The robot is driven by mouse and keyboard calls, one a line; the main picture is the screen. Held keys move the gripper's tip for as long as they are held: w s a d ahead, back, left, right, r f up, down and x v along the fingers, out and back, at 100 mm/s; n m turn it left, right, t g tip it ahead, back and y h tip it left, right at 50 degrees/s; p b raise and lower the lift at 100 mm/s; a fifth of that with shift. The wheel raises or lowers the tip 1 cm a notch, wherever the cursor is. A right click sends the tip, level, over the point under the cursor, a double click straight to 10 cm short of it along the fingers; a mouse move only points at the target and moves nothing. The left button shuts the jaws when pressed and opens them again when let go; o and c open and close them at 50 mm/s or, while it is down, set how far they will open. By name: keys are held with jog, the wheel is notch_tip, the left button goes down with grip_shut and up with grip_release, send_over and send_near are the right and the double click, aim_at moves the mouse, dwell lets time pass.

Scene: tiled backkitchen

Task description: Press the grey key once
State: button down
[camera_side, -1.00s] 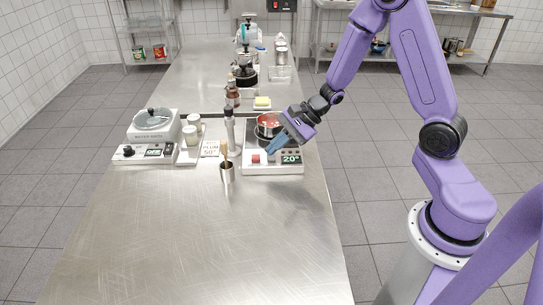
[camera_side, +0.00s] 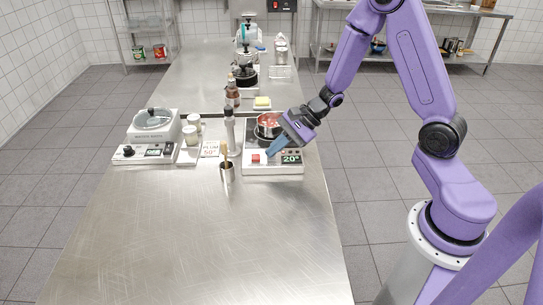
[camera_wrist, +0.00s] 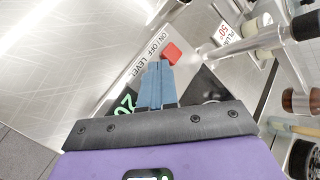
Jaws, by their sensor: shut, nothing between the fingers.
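A hob unit (camera_side: 250,170) stands on the steel counter, with a red key (camera_side: 256,158) and a green-lit display (camera_side: 291,159) reading 20° on its front panel. In the wrist view, the red key (camera_wrist: 172,52) lies just beyond my fingertips, beside the printed words ON/OFF and LEVEL, and the display (camera_wrist: 125,103) is partly covered by my fingers. I cannot make out the grey key; my fingers cover the panel between red key and display. My gripper (camera_side: 270,153) is shut and empty, its blue fingers pointing down at that panel. Whether the tips touch it I cannot tell.
A pot (camera_side: 267,130) with red contents sits on the hob behind my fingers. A melter unit (camera_side: 152,130) is farther left. The front counter is clear.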

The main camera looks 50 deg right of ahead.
aim_at(275, 157)
jog(key=shift+r, duration=0.9)
jog(key=shift+r, duration=0.1)
jog(key=shift+r, duration=2.4)
jog(key=s+a+r+n+g+h, duration=0.1)
jog(key=s+a+n+g, duration=0.25)
jog(key=s+n, duration=0.4)
jog(key=s+a+r+n+g, duration=0.1)
jog(key=s+a+n+g, duration=0.2)
jog(key=s+a+n, duration=0.45)
jog(key=s+d+r+n+h, duration=0.1)
jog(key=s+d+n+h, duration=0.2)
jog(key=s+n, duration=0.3)
jog(key=s+d+n+t+h, duration=0.1)
jog(key=s+d+n+h, duration=0.2)
jog(key=s+d+n, duration=0.2)
jog(key=shift+s+d+r+n, duration=0.35)
jog(key=shift+s+n, duration=0.55)
jog(key=shift+n, duration=0.2)
